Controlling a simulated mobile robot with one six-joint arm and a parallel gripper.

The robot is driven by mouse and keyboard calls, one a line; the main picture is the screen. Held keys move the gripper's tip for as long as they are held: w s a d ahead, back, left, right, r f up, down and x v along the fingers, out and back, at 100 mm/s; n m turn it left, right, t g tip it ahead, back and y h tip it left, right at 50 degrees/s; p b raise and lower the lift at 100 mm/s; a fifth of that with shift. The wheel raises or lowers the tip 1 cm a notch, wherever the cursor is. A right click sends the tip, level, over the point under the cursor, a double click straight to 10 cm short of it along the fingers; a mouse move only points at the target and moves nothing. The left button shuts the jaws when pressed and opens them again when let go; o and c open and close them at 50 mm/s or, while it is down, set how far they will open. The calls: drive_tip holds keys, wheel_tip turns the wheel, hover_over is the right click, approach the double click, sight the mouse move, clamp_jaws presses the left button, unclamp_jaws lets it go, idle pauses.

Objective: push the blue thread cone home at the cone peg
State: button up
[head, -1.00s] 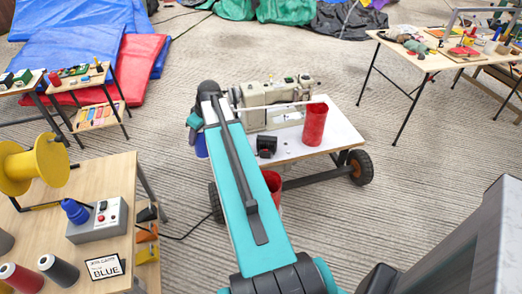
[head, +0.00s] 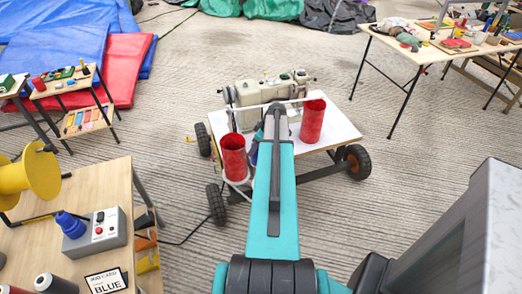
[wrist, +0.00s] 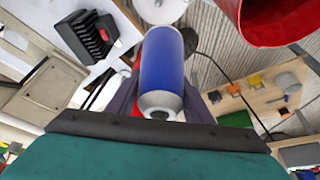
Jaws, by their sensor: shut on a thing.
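The blue thread cone (wrist: 162,62) is held between the dark jaws of my gripper (wrist: 160,92) in the wrist view, its pale grey end towards the camera. A round white part (wrist: 160,8) lies beyond the cone's far end in the wrist view. I cannot make out the cone peg itself, or whether the cone touches it.
A red open cylinder (head: 234,158) stands close left of my arm; another red cylinder (head: 313,120) stands on the white wheeled table (head: 336,134). A sewing machine (head: 268,95) stands behind. A wooden table with a grey control box (head: 93,236) is at left.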

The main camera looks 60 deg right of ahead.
drive_tip(key=s+d+f, duration=0.2)
drive_tip(key=s+f, duration=0.1)
drive_tip(key=shift+d, duration=0.4)
drive_tip(key=shift+f, duration=0.15)
drive_tip(key=shift+f+b, duration=0.85)
drive_tip(key=shift+f, duration=1.6)
drive_tip(key=shift+f+b, duration=0.7)
drive_tip(key=shift+f, duration=0.25)
drive_tip(key=shift+s+b, duration=0.1)
drive_tip(key=shift+b, duration=0.5)
drive_tip(key=shift+f+b, duration=1.35)
drive_tip(key=shift+f, duration=0.65)
idle(1.2)
